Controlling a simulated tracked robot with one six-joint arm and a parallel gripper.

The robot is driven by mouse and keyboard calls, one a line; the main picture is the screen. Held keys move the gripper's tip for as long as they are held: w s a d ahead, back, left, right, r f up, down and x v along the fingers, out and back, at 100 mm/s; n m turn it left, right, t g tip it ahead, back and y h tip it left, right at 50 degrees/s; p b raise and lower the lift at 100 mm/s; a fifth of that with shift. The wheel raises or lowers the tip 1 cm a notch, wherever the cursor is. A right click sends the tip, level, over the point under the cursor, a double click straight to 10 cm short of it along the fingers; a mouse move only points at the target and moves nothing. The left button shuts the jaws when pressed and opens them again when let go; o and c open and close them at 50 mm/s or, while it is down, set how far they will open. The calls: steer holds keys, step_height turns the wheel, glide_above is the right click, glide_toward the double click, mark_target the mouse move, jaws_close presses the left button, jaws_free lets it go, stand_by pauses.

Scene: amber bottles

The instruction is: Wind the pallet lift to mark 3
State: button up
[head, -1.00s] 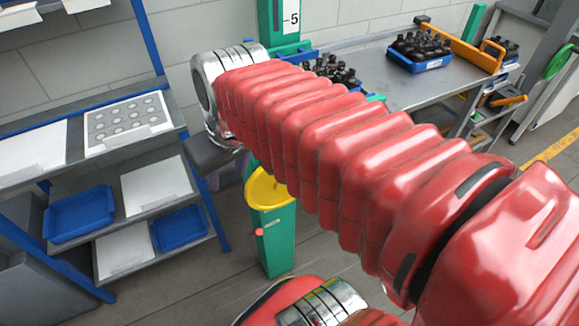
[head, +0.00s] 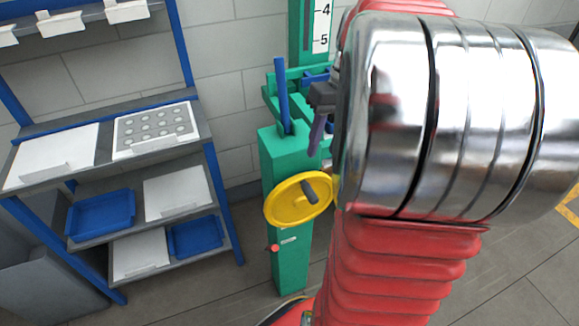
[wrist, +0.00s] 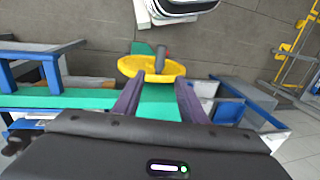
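The pallet lift is a green post (head: 285,165) with a yellow handwheel (head: 290,208) on its front. A dark crank knob (head: 309,191) stands on the wheel's right part. The white scale (head: 320,25) on the mast shows marks 4 and 5; I cannot make out a pointer or mark 3. My gripper (head: 317,150) is just above the wheel, partly hidden by my arm. In the wrist view, its two purple fingers (wrist: 160,82) are apart with nothing between them. The wheel (wrist: 140,67) and knob (wrist: 161,58) lie just beyond the fingertips.
A blue lever (head: 283,90) rises from the post's top. A red button (head: 274,248) is on its side. My arm hides the right side, where the bottles were.

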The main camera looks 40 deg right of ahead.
mark_target(310, 189)
steer(key=shift+f, duration=0.1)
steer(key=a+f, duration=0.1)
steer(key=f, duration=0.8)
steer(key=a+f, duration=0.1)
steer(key=f, duration=0.3)
steer(key=shift+w+a+f, duration=0.15)
steer(key=shift+w+a, duration=0.15)
steer(key=shift+w, duration=0.1)
steer(key=shift+c, duration=0.2)
jaws_close()
steer(key=shift+a, duration=0.2)
steer(key=shift+d, duration=0.15)
